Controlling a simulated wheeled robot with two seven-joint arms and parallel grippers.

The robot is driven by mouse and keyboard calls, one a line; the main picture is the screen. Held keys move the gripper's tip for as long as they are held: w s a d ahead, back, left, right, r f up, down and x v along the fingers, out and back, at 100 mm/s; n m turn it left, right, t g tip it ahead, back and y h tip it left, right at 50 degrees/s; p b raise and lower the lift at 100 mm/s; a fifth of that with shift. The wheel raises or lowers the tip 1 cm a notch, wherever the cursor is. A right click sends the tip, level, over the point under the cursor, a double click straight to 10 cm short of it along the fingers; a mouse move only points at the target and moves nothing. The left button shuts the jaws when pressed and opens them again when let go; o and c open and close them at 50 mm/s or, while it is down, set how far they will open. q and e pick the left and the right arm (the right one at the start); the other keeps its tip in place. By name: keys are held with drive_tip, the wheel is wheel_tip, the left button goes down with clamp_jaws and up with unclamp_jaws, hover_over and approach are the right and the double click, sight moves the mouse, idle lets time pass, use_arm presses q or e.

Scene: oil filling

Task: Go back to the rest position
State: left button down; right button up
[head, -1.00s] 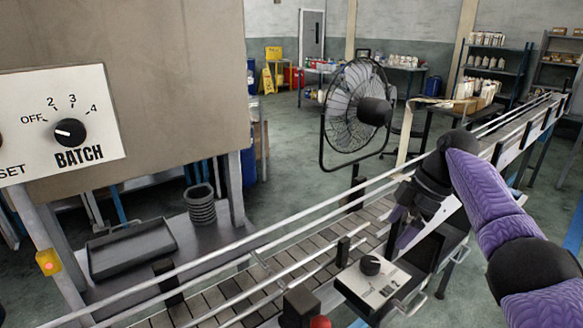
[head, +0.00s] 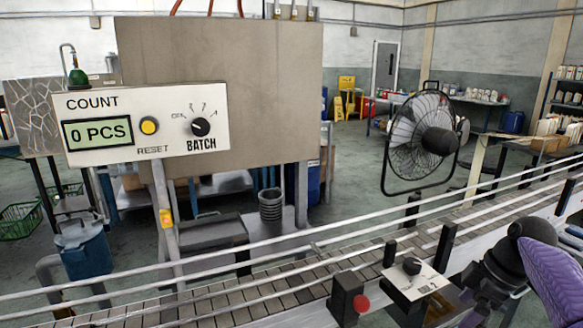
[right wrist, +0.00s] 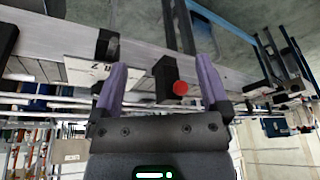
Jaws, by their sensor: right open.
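My left gripper is in neither view.
The conveyor (head: 270,305) with its rails crosses the foreground. The count panel (head: 95,103) reads 0 PCS and carries a yellow reset button (head: 149,126) and the batch knob (head: 201,127). A black fan (head: 420,140) stands behind the conveyor. Open floor lies beyond.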

drive_tip(key=s+a+f+m+h, duration=0.15)
drive_tip(key=s+f, duration=0.35)
drive_tip(key=f, duration=0.5)
drive_tip(key=s+a+f+m+g+h, duration=0.15)
drive_tip(key=s+f, duration=0.35)
drive_tip(key=f, duration=0.6)
drive_tip(key=s+a+f+m+h, duration=0.1)
drive_tip(key=s+f+m, duration=0.3)
drive_tip(key=f, duration=0.6)
drive_tip(key=s+a+f, duration=0.3)
drive_tip(key=s, duration=0.7)
drive_tip(key=s+a+f+m, duration=0.1)
drive_tip(key=s+a+f, duration=0.2)
drive_tip(key=s, duration=0.7)
drive_tip(key=s+a+f+m, duration=0.1)
drive_tip(key=s+a+f, duration=0.2)
drive_tip(key=s, duration=0.7)
wheel_tip(320, 180, down, 2)
drive_tip(key=shift+a+y+b, duration=0.3)
drive_tip(key=shift+a+b, duration=0.1)
